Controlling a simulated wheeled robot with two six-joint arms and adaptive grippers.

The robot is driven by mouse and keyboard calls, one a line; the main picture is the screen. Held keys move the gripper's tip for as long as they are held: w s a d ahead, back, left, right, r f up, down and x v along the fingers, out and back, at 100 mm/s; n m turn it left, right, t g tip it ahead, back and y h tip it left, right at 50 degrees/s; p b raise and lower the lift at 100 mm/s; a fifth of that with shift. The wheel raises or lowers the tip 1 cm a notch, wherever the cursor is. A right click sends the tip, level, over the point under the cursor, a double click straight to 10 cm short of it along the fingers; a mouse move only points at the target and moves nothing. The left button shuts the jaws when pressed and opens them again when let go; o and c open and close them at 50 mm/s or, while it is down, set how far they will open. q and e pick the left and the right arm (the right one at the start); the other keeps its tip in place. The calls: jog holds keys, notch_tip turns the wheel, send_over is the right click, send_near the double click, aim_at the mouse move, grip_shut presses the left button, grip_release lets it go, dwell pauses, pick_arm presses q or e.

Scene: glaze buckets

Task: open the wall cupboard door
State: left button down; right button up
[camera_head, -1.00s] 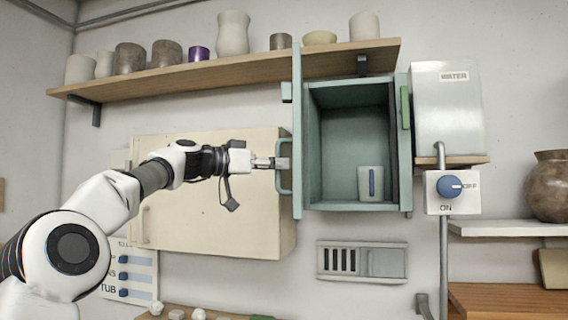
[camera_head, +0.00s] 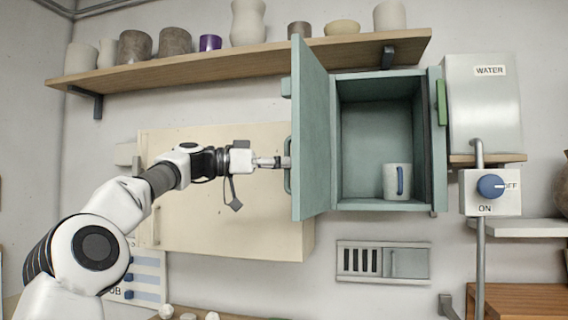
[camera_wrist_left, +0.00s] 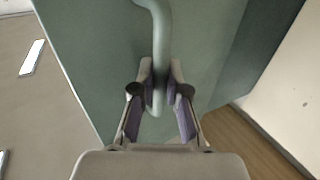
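The wall cupboard (camera_head: 435,150) is grey-green, and its door (camera_head: 312,140) stands swung out on the left side. The head view sees the door's inner face and the cupboard's open inside, where a pale mug (camera_head: 397,180) with a blue handle stands. The door handle (camera_head: 287,170) is a bar on the outer face; it also shows in the left wrist view (camera_wrist_left: 161,40). My left gripper (camera_wrist_left: 161,75) has its fingers closed on both sides of this bar; in the head view it reaches the handle from the left (camera_head: 284,162). My right gripper is not in view.
A wooden shelf (camera_head: 240,65) with several pots runs above. A cream cabinet (camera_head: 225,225) is behind my left arm. A grey water box (camera_head: 482,105) and a blue knob switch (camera_head: 490,187) are close on the cupboard's right. A slotted holder (camera_head: 383,262) hangs below.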

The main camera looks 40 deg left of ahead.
pick_arm(q)
jog(key=c, duration=1.3)
grip_release()
jog(key=shift+o, duration=0.6)
jog(key=shift+w, duration=0.25)
jog(key=v, duration=1.2)
jog(key=shift+w+d, duration=0.1)
